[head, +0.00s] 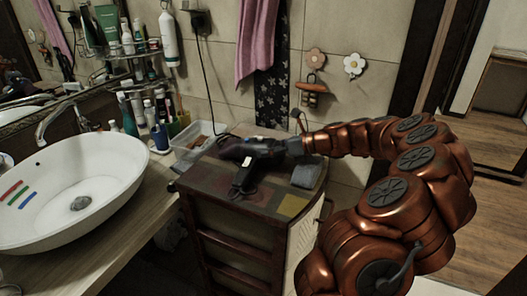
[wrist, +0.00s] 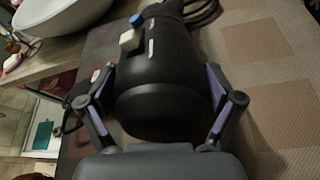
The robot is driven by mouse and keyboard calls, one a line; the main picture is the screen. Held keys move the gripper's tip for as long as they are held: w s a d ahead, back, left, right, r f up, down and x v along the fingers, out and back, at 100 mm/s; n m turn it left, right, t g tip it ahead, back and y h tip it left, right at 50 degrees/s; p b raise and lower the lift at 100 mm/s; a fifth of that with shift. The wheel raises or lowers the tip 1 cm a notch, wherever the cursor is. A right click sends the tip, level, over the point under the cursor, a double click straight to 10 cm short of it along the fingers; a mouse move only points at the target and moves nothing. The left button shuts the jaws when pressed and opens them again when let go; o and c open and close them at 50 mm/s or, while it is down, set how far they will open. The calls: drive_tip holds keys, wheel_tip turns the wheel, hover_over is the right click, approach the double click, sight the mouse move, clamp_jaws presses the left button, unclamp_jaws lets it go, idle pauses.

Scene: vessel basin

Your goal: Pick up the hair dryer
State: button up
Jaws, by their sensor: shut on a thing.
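The black hair dryer (head: 243,178) lies on top of the small wooden cabinet (head: 222,240) in the head view, its handle toward the front. In the wrist view its rounded dark body (wrist: 162,85) fills the middle, with a white switch and a blue button near the top. My gripper (head: 286,147) reaches in from the right and is at the dryer's body. In the wrist view my gripper's two fingers (wrist: 160,98) stand on either side of the body and are shut on it. The dryer appears to rest on the cabinet top; any gap under it is hidden.
A white basin (head: 118,168) stands on the counter at left. Bottles and cups (head: 160,137) and a clear plastic box (head: 193,143) sit behind, near the wall. A grey block-like item (head: 307,175) lies on the cabinet's right. A cord hangs on the wall.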

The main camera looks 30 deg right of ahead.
sight(266, 139)
drive_tip(key=shift+r, duration=0.5)
wheel_tip(266, 139, up, 3)
drive_tip(key=shift+d+f+b, duration=0.1)
drive_tip(key=shift+f+b, duration=0.1)
drive_tip(key=shift+b, duration=0.2)
drive_tip(key=s+a+r+b, duration=0.1)
drive_tip(key=s+a+b, duration=0.1)
drive_tip(key=s, duration=1.3)
drive_tip(key=shift+s+a+r+b, duration=0.2)
drive_tip(key=shift+s+a+b, duration=0.15)
drive_tip(key=shift+a, duration=0.4)
